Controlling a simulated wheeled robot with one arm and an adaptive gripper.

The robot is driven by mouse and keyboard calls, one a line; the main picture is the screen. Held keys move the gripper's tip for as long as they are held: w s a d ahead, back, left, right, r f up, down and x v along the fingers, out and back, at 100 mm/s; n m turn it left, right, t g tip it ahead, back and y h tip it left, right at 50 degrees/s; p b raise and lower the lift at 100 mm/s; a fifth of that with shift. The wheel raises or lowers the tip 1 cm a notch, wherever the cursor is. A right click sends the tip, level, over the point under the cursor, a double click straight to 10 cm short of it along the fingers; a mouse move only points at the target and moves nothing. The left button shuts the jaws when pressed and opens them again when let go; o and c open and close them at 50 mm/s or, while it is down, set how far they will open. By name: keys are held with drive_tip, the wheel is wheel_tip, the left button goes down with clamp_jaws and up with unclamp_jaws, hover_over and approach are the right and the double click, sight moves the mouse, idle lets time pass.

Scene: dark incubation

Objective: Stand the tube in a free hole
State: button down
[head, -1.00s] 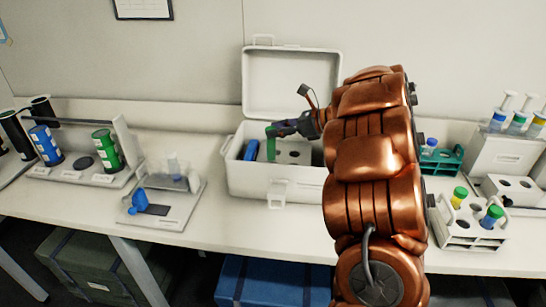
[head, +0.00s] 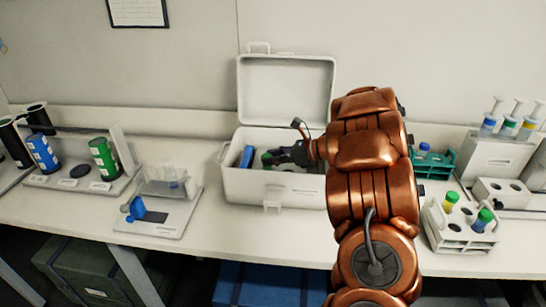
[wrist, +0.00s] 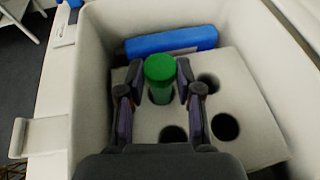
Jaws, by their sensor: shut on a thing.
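The green tube (wrist: 160,78) is upright between the fingers of my gripper (wrist: 160,84). My gripper (head: 272,157) is shut on it, low inside the open white box (head: 255,187). A pale insert (wrist: 257,110) with several round holes lies in the box. Holes show bare to the right of the tube (wrist: 209,83), at the lower right (wrist: 225,127) and below it (wrist: 173,134). The tube's lower end meets the insert and seems to be in a hole, but how deep is unclear. In the head view, only a bit of green (head: 266,158) shows.
A blue block (wrist: 170,42) lies along the box wall beside the insert. The box lid (head: 287,92) stands open behind. A white rack (head: 460,232) with capped tubes is at the right, and a small device (head: 157,215) stands left of the box.

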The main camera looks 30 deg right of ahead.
drive_tip(key=shift+f, duration=0.15)
drive_tip(key=c, duration=0.8)
unclamp_jaws()
drive_tip(key=shift+o, duration=0.2)
drive_tip(key=shift+s+d+r, duration=0.15)
drive_tip(key=shift+r, duration=0.05)
drive_tip(key=b+v, duration=0.4)
drive_tip(key=v, duration=0.6)
drive_tip(key=shift+s+d, duration=0.15)
drive_tip(key=shift+s, duration=0.05)
drive_tip(key=shift+s+d+r, duration=0.3)
drive_tip(key=shift+s+r, duration=0.05)
drive_tip(key=shift+s, duration=0.05)
drive_tip(key=shift+w, duration=0.1)
